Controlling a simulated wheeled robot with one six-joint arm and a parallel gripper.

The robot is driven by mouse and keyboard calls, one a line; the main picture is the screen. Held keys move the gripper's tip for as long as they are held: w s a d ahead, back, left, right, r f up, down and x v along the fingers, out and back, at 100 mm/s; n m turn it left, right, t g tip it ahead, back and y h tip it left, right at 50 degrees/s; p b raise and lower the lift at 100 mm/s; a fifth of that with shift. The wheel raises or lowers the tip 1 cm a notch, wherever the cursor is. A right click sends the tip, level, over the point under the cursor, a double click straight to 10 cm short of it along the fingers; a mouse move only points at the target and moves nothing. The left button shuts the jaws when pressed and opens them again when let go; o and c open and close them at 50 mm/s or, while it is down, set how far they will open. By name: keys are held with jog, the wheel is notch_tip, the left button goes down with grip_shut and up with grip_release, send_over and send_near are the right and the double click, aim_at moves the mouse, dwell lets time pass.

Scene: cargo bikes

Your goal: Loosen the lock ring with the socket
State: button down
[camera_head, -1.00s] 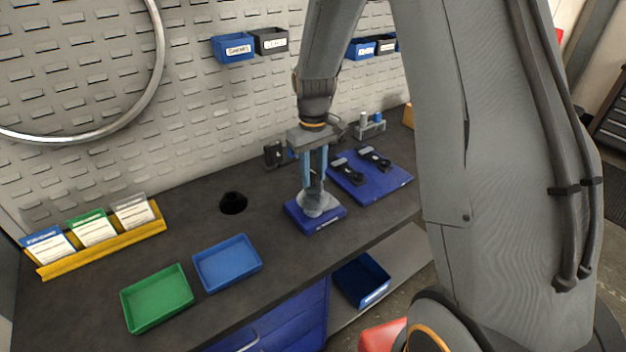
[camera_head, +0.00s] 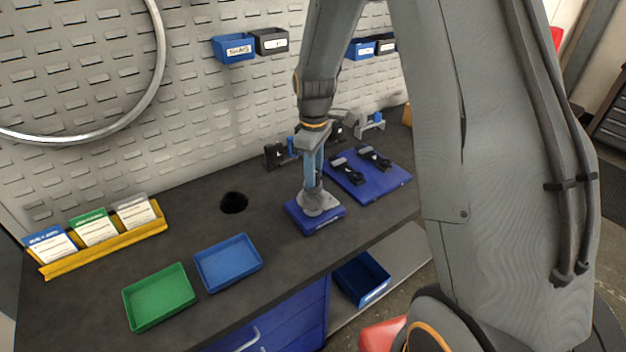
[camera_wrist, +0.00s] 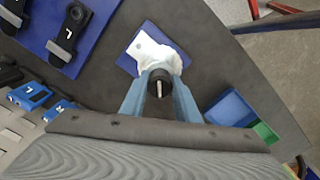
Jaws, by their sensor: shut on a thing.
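My gripper (camera_head: 314,184) is shut on a dark, upright socket tool (camera_wrist: 160,90), which shows between its two blue fingers in the wrist view. The socket stands over a pale grey round part (camera_head: 318,204) on a small blue block (camera_head: 328,222) on the workbench. The pale part also shows in the wrist view (camera_wrist: 151,53). The socket's lower end appears to meet the pale part. I cannot make out the lock ring itself; the socket and fingers cover that spot.
A blue board (camera_head: 394,186) with two black tools lies right of the block. A blue tray (camera_head: 228,263), a green tray (camera_head: 160,298) and a yellow card rack (camera_head: 105,241) are to the left.

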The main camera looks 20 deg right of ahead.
jog(key=n, duration=0.5)
jog(key=shift+s+f, duration=0.1)
jog(key=shift+f, duration=0.05)
jog(key=shift+n, duration=0.7)
jog(key=n, duration=0.6)
jog(key=shift+n, duration=0.4)
jog(key=shift+n, duration=0.4)
jog(key=n, duration=0.5)
jog(key=shift+n, duration=0.3)
